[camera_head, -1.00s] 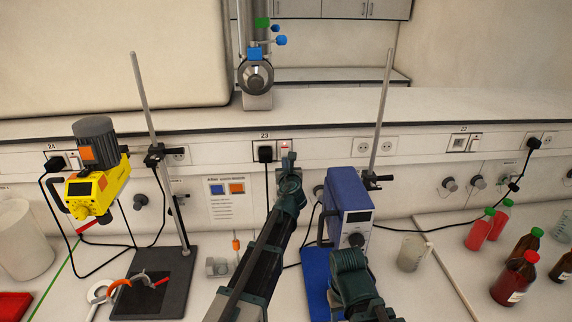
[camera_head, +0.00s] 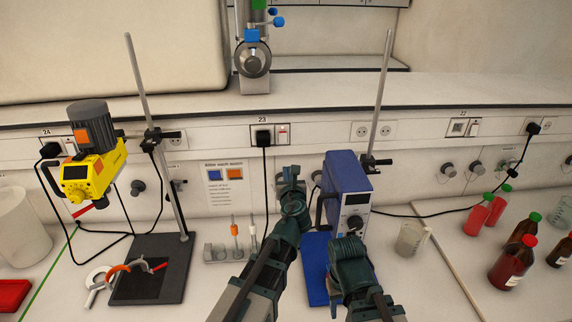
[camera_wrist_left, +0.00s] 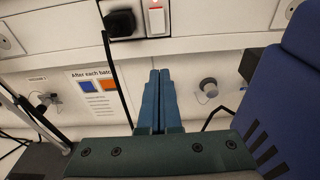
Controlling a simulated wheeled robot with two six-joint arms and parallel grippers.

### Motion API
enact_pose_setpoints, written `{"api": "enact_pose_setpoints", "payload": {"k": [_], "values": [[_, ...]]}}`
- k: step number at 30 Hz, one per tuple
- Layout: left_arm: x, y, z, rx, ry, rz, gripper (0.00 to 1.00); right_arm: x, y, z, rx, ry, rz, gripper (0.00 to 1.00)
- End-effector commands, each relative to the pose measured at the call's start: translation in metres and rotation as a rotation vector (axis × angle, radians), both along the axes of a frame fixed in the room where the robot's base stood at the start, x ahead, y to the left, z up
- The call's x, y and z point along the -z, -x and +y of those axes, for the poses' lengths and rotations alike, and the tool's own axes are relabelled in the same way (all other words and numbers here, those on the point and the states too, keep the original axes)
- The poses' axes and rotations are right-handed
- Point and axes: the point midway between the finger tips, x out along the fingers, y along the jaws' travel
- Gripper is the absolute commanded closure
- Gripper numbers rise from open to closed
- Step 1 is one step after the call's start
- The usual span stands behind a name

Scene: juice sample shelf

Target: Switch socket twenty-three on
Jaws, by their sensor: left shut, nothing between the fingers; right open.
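Socket twenty-three (camera_head: 263,135) is on the wall trunking under the label 23, with a black plug in it and a cable hanging down. Its rocker switch (camera_head: 283,134), white with a red strip, sits just right of the plug. In the left wrist view the switch (camera_wrist_left: 156,20) is above the fingertips. My left gripper (camera_head: 290,170) is shut and empty, below the switch and apart from it; in the left wrist view its fingers (camera_wrist_left: 160,75) point up toward the trunking.
A blue device (camera_head: 345,185) stands just right of my left gripper, with a stand rod (camera_head: 383,100) behind it. A yellow stirrer motor (camera_head: 90,165) on a stand is left. A small rack (camera_head: 232,250) stands left of my left arm. Bottles (camera_head: 512,262) are at the right.

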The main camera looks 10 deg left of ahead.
Motion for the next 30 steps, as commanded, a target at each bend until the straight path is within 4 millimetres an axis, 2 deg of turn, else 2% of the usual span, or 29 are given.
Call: {"api": "enact_pose_setpoints", "payload": {"k": [1, 4, 17, 20, 23, 26, 30], "values": [[0.001, 0.007, -0.002, 0.001, -0.001, 0.0, 1.0, 0.001, 0.0, 0.0, 0.0, 0.0, 0.0, 0.5], [0.002, 0.013, -0.004, 0.0, -0.001, 0.0, 1.0, 0.002, 0.0, 0.0, -0.001, 0.0, 0.0, 0.5], [0.003, 0.015, -0.004, -0.001, 0.003, 0.0, 1.0, 0.002, 0.0, 0.0, -0.001, 0.0, 0.0, 0.5], [0.013, 0.02, -0.002, -0.034, 0.08, 0.002, 1.0, 0.008, 0.0, 0.0, -0.001, 0.0, 0.0, 0.5], [0.043, 0.034, 0.006, -0.14, 0.306, 0.007, 1.0, 0.02, 0.0, 0.0, -0.002, 0.0, 0.0, 0.5], [0.09, 0.06, 0.012, -0.324, 0.645, 0.016, 1.0, 0.037, 0.0, 0.0, -0.004, 0.001, 0.0, 0.5], [0.163, 0.11, 0.006, -0.667, 1.113, 0.028, 1.0, 0.058, 0.0, 0.0, -0.007, 0.001, 0.0, 0.5]]}}
